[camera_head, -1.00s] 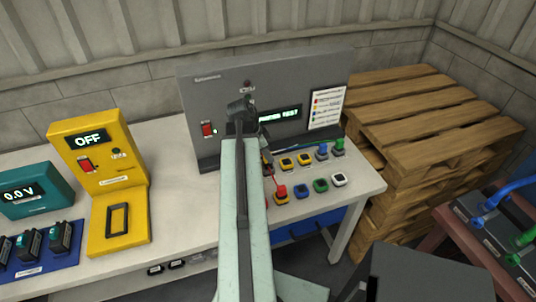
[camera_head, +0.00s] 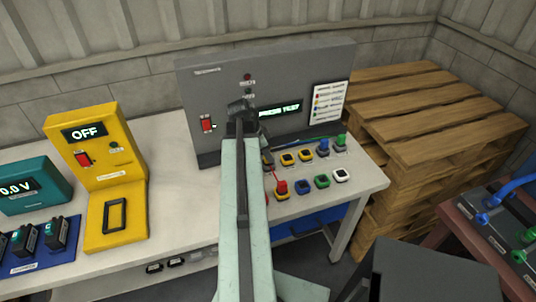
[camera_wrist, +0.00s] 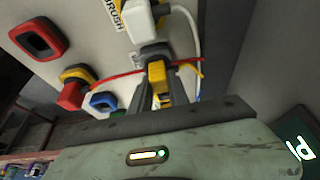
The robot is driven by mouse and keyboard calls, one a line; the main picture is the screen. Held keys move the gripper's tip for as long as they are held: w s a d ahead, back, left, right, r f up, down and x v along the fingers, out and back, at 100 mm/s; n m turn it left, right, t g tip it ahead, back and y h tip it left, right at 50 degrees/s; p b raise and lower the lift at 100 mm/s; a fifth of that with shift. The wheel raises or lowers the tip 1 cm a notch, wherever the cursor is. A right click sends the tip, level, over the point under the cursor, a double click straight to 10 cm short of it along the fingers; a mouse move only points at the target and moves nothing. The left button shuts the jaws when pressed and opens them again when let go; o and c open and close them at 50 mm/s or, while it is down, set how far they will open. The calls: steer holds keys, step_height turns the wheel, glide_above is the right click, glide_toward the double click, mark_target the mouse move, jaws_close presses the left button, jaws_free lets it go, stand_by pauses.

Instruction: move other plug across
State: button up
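In the wrist view my gripper (camera_wrist: 165,95) has its two dark fingers on either side of a yellow plug (camera_wrist: 157,74) at a dark socket. I cannot tell whether they press on it. A white plug (camera_wrist: 141,18) sits above it by a "BRUSH" label. A red plug (camera_wrist: 70,96) sits to the left, with an empty red socket (camera_wrist: 36,40) and a blue socket (camera_wrist: 103,101) near it. In the head view my arm hides the gripper. The red plug also shows there (camera_head: 281,186), with blue (camera_head: 323,147) and green (camera_head: 340,140) plugs in the back row.
The grey test panel (camera_head: 225,90) stands behind the sockets on the white bench (camera_head: 180,180). Red and yellow wires cross close to my fingers. A yellow box (camera_head: 95,150) and a teal meter (camera_head: 35,188) stand left. Wooden pallets (camera_head: 430,110) are stacked right.

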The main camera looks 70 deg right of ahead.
steer(key=o, duration=0.5)
steer(key=p+v, duration=0.7)
steer(key=v, duration=0.1)
steer(key=shift+f, duration=0.1)
